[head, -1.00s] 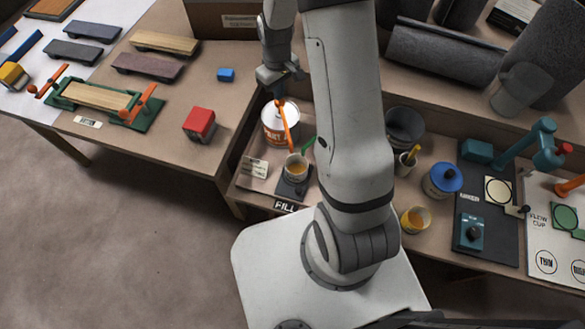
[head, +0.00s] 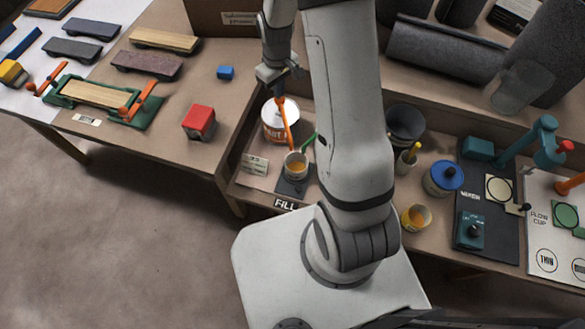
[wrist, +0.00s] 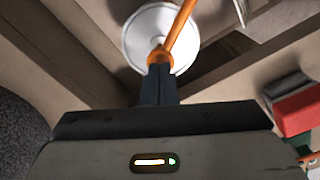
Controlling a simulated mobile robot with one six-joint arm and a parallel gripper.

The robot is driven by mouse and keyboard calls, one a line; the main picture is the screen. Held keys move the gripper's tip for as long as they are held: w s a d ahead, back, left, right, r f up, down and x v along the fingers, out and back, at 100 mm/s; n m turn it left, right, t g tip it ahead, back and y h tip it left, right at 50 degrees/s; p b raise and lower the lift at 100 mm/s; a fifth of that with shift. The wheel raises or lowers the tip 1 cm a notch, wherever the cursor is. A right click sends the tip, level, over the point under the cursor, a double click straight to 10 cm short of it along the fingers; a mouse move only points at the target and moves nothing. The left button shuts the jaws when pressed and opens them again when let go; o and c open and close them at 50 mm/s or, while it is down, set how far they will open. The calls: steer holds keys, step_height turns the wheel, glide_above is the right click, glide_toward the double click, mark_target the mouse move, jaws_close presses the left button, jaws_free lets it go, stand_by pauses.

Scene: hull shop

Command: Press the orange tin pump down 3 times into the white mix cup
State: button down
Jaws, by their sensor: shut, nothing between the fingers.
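The white tin (head: 275,124) with orange lettering stands in the bench recess. Its orange pump (head: 288,125) rises from the lid, and its spout slants down toward the white mix cup (head: 296,165). The cup holds orange liquid and stands on a dark pad behind the FILL label. My gripper (head: 280,92) is shut and empty, pointing down right over the pump head. In the wrist view its fingertips (wrist: 160,70) meet the orange pump top (wrist: 161,56), above the tin's round lid (wrist: 140,38). Whether they touch or only hover cannot be told.
A green stick (head: 310,141) leans beside the cup. A dark funnel-like cup (head: 405,124), a blue-lidded can (head: 443,179) and a yellow cup with orange contents (head: 415,217) stand to the right.

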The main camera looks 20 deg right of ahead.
steer(key=shift+f+b, duration=0.8)
steer(key=shift+f, duration=0.35)
steer(key=shift+r, duration=0.2)
steer(key=shift+r+p, duration=1)
steer(key=shift+r, duration=0.35)
steer(key=shift+r, duration=0.1)
step_height(320, 180, up, 6)
steer(key=p, duration=0.3)
steer(key=shift+p, duration=0.35)
